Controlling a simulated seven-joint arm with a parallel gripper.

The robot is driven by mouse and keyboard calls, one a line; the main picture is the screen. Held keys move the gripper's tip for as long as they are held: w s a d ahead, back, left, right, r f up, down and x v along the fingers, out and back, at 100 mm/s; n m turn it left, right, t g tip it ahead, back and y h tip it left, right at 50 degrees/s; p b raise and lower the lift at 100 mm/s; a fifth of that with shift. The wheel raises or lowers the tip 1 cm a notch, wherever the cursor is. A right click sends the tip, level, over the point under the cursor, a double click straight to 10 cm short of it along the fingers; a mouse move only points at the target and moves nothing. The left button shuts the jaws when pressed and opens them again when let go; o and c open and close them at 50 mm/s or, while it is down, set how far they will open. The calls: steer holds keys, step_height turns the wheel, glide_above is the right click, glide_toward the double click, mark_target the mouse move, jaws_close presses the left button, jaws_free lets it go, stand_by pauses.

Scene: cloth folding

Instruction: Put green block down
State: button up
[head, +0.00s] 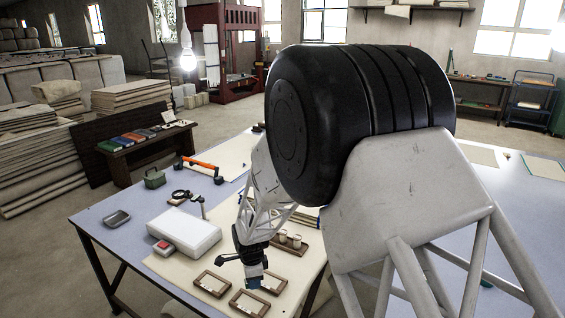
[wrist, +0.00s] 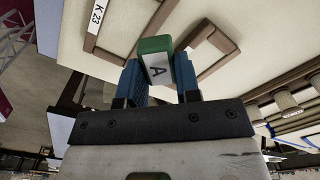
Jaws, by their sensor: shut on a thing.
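The green block (wrist: 156,44) shows in the wrist view, with a green end and a pale face bearing the letter A. My gripper (head: 254,284) is shut on it, one blue finger on each side. In the head view the gripper points down among three brown wooden frames: a left one (head: 211,283), a front one (head: 249,303) and a right one (head: 271,281). The block itself is not clear there. The wrist view shows a frame beside the block (wrist: 232,45) and a label reading K 23 (wrist: 97,14). Whether the block touches the table cannot be told.
A wooden tray with small cups (head: 291,241) stands behind the right frame.

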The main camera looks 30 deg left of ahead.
steer(key=shift+a, duration=0.1)
stand_by(0.3)
steer(key=w+a, duration=0.3)
steer(key=a, duration=0.1)
steer(key=w+a+f, duration=0.1)
steer(key=w+a, duration=0.2)
steer(key=a, duration=0.1)
steer(key=w+a, duration=0.4)
steer(key=shift+a+f, duration=0.1)
steer(key=shift+f, duration=0.15)
steer(key=shift+f, duration=0.15)
steer(key=shift+f, duration=1.65)
steer(key=shift+f, duration=0.1)
steer(key=o, duration=0.9)
step_height(320, 180, up, 12)
stand_by(0.5)
